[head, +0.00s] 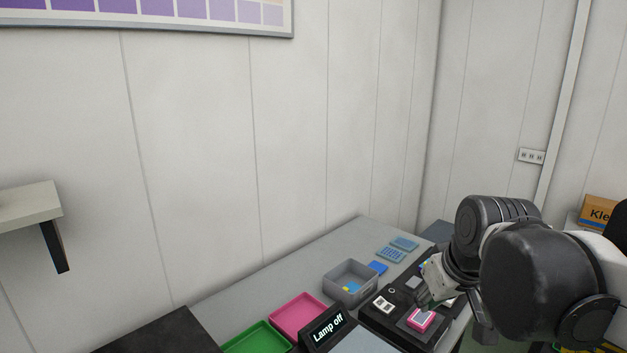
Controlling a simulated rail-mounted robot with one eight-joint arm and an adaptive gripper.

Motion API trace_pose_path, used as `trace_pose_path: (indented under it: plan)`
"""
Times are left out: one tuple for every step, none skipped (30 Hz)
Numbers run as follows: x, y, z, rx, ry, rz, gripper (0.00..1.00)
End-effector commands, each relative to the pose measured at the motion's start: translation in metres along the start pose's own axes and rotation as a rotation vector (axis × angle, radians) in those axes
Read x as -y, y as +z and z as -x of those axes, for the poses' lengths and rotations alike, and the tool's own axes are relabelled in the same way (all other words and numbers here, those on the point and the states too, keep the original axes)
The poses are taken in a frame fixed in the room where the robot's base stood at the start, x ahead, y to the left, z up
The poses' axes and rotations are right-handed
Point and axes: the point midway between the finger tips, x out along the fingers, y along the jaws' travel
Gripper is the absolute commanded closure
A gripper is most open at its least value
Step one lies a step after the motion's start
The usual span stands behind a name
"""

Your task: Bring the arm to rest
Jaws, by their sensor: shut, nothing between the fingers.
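My arm reaches in from the right of the head view. My gripper (426,299) is shut and empty. It is low over a black panel (377,319) on the grey bench, just above a pink block with a pale top (421,318). I cannot tell whether the fingertips touch anything. My arm hides the panel's right part.
A grey bin (336,290) with small blue and yellow pieces stands left of the panel. Pink (297,313) and green (259,340) trays and a "Lamp off" display (328,328) are at the front. A wall shelf (28,208) juts out at left.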

Motion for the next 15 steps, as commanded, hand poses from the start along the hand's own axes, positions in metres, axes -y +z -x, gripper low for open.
trace_pose_path:
  plan:
    - [0.004,0.013,0.005,-0.012,0.008,-0.02,1.0]
    - [0.006,0.019,0.007,-0.019,0.013,-0.034,1.0]
    - [0.009,0.027,0.011,-0.031,0.02,-0.054,1.0]
    - [0.011,0.034,0.013,-0.039,0.024,-0.067,1.0]
    - [0.013,0.041,0.014,-0.047,0.028,-0.082,1.0]
    - [0.016,0.049,0.016,-0.058,0.033,-0.101,1.0]
    - [0.018,0.055,0.017,-0.067,0.037,-0.114,1.0]
    - [0.019,0.061,0.018,-0.074,0.041,-0.127,1.0]
    - [0.021,0.069,0.02,-0.085,0.045,-0.145,1.0]
    - [0.023,0.074,0.02,-0.093,0.048,-0.156,1.0]
    - [0.024,0.079,0.02,-0.1,0.05,-0.169,1.0]
    - [0.026,0.085,0.021,-0.108,0.053,-0.182,1.0]
    - [0.027,0.089,0.021,-0.114,0.055,-0.192,1.0]
    - [0.028,0.092,0.021,-0.12,0.056,-0.2,1.0]
    - [0.028,0.096,0.021,-0.126,0.058,-0.209,1.0]
